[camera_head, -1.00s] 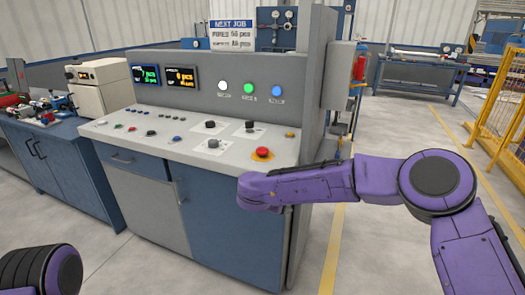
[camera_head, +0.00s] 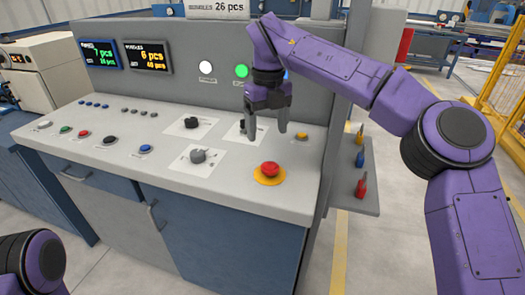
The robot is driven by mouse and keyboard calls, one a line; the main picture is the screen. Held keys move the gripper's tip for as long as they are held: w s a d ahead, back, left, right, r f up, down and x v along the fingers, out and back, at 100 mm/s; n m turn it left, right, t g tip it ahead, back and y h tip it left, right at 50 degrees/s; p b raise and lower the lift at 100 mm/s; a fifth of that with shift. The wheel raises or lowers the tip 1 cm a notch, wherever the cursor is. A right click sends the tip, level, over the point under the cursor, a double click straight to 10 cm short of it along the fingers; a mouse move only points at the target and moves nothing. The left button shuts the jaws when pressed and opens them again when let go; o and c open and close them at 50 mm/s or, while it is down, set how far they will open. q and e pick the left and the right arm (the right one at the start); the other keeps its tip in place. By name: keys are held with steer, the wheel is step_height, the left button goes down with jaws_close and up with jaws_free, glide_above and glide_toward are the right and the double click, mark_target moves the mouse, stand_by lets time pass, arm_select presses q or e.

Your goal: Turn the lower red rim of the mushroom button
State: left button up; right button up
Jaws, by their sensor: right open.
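The red mushroom button (camera_head: 269,169) sits on a yellow round base (camera_head: 269,179) near the front right of the sloped grey console top (camera_head: 225,199). My right gripper (camera_head: 268,137) points down above the panel, open and empty. In the picture its fingertips are just above the button, apart from it, and seem to be behind it. The lower red rim is small in this view. My left arm shows only as a part at the lower left corner; its gripper is out of view.
Black and grey knobs (camera_head: 204,156) on white plates stand left of the button. An orange button (camera_head: 299,136) is behind it to the right. An upright panel with lamps (camera_head: 206,67) and two displays (camera_head: 154,57) rises at the back. A side shelf (camera_head: 360,196) holds screwdrivers.

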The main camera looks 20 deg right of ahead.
steer(key=b, duration=0.1)
glide_above(270, 164)
steer(key=s, duration=0.1)
step_height(270, 164, down, 5)
steer(key=shift+s+r, duration=0.1)
steer(key=shift+s, duration=0.05)
steer(key=f, duration=0.1)
steer(key=w+f, duration=0.1)
steer(key=f, duration=0.2)
steer(key=shift+w+f, duration=0.25)
steer(key=shift+w, duration=0.05)
steer(key=shift+f, duration=0.1)
steer(key=shift+s+r, duration=0.2)
steer(key=shift+s, duration=0.15)
steer(key=shift+w+f, duration=0.1)
steer(key=shift+w, duration=0.05)
steer(key=c, duration=1)
